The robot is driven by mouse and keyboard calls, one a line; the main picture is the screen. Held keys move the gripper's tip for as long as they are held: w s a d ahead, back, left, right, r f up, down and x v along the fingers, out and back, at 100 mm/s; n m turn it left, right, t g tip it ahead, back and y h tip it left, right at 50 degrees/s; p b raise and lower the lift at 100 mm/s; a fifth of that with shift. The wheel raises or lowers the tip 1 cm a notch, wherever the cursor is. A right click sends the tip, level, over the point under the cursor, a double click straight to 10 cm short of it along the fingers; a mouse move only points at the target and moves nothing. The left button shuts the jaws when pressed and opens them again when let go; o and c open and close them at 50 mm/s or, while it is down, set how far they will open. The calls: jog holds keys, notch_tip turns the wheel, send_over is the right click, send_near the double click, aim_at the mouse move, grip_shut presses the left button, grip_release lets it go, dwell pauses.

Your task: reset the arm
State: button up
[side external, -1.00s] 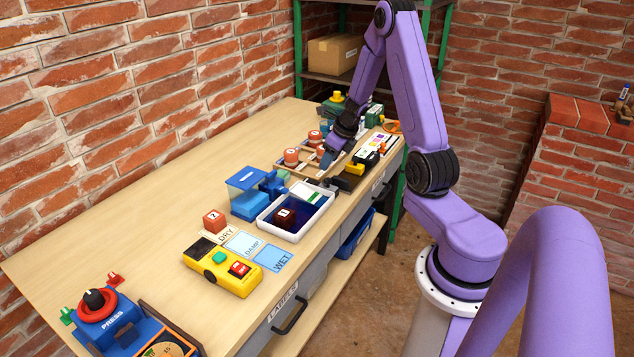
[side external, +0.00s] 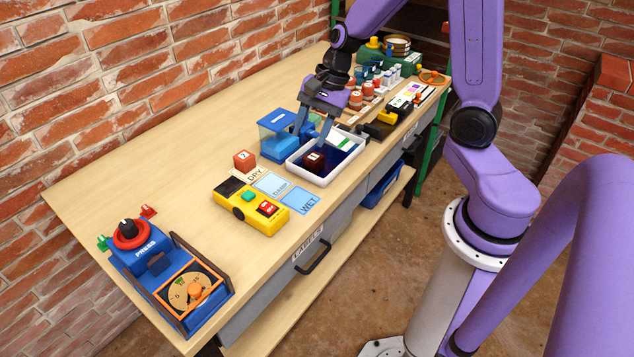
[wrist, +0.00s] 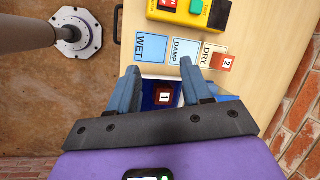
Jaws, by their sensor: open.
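My gripper (side external: 313,128) is open and points down over the white tray (side external: 330,181) with the dark blue inside. In the wrist view its two blue-grey fingers (wrist: 160,84) are spread apart, and the dark red block marked 1 (wrist: 163,96) shows between and beyond them. That block (side external: 314,161) sits in the tray, and nothing is seen gripped. A red block marked 2 (side external: 244,160) stands on the table next to the DRY card (side external: 256,174).
The DAMP card (side external: 272,184) and WET card (side external: 300,199) lie beside the yellow box with buttons (side external: 250,207). A blue box (side external: 280,134) stands behind the tray. A blue press device (side external: 150,265) is at the near end. The table's left side (side external: 150,170) is clear.

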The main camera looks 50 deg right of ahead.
jog(key=s+a+r+n+g, duration=0.25)
jog(key=s+a+n, duration=0.45)
jog(key=s+n, duration=0.4)
jog(key=s+d+r+n+h, duration=0.1)
jog(key=s+r+n+h, duration=0.1)
jog(key=s+n, duration=1)
jog(key=n+h, duration=0.1)
jog(key=n, duration=0.2)
jog(key=shift+s+d+r+t, duration=0.15)
jog(key=shift+r+t, duration=0.1)
jog(key=shift+t, duration=0.1)
